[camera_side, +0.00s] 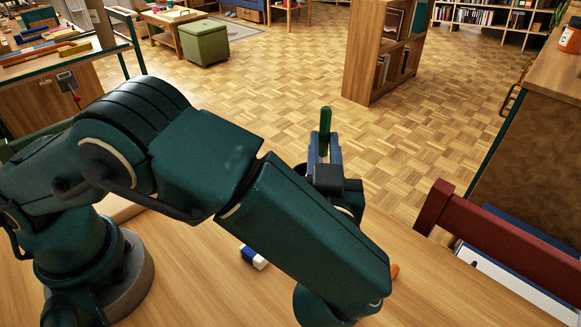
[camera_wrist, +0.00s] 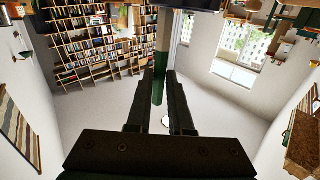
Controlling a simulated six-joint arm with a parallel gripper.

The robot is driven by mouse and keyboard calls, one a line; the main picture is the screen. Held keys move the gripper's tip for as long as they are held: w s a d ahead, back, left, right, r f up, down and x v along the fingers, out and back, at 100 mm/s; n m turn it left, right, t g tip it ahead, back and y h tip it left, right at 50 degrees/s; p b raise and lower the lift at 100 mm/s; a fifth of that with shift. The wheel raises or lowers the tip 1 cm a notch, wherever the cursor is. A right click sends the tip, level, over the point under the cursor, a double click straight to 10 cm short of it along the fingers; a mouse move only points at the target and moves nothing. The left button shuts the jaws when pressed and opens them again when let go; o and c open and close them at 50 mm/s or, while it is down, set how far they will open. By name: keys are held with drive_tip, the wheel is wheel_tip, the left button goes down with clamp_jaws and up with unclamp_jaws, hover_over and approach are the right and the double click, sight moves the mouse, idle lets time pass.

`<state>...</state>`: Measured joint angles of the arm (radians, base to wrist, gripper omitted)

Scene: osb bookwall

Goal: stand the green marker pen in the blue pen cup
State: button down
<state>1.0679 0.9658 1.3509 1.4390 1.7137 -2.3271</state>
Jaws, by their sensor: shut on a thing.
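The green marker pen (camera_side: 325,121) is held in my gripper (camera_side: 324,142), its visible end pointing up above the fingertips in the side view. My gripper points upward, raised above the wooden table, with its two fingers close together on the pen. In the wrist view, the green pen (camera_wrist: 158,88) shows between the two dark fingers of my gripper (camera_wrist: 161,75). I cannot see the blue pen cup in either view; my large arm link covers part of the table in the side view.
A blue and white block (camera_side: 253,256) lies on the wooden table (camera_side: 190,268), left of my forearm. A small orange thing (camera_side: 395,271) shows partly behind my arm. A dark red chair back (camera_side: 500,240) stands at the table's right edge. The air around the pen looks clear.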

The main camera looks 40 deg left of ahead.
sight(323, 156)
drive_tip(key=shift+f, duration=1.9)
drive_tip(key=c, duration=0.7)
unclamp_jaws()
drive_tip(key=shift+c, duration=0.2)
drive_tip(key=shift+r, duration=0.35)
drive_tip(key=r, duration=0.3)
drive_tip(key=shift+a+r, duration=0.25)
drive_tip(key=shift+r, duration=0.15)
drive_tip(key=s+a+r, duration=0.1)
drive_tip(key=a+r, duration=0.5)
drive_tip(key=a, duration=0.5)
drive_tip(key=shift+r, duration=0.25)
